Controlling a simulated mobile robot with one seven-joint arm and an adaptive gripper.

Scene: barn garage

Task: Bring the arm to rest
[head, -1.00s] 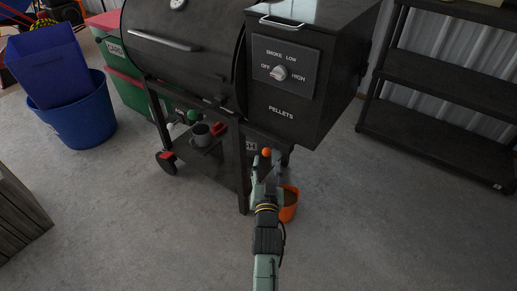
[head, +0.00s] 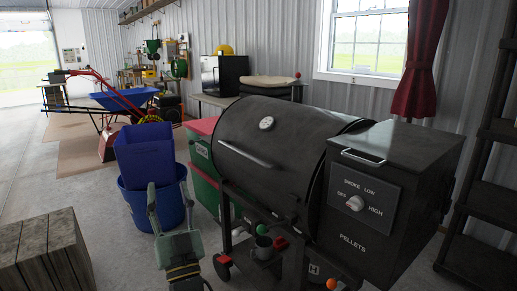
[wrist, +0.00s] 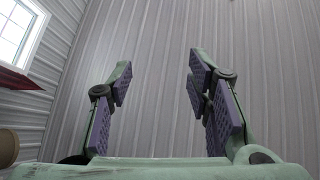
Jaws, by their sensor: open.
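My gripper (head: 170,188) is at the lower middle-left of the head view, pointing up, in front of the blue bucket. Its two fingers are spread apart. In the wrist view, the gripper (wrist: 160,68) also shows open, with purple pads and nothing between them. Only the corrugated wall (wrist: 155,110) shows behind the fingers there.
A blue bucket (head: 140,205) is behind the gripper. A wooden crate (head: 45,255) stands left. Floor between is narrow.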

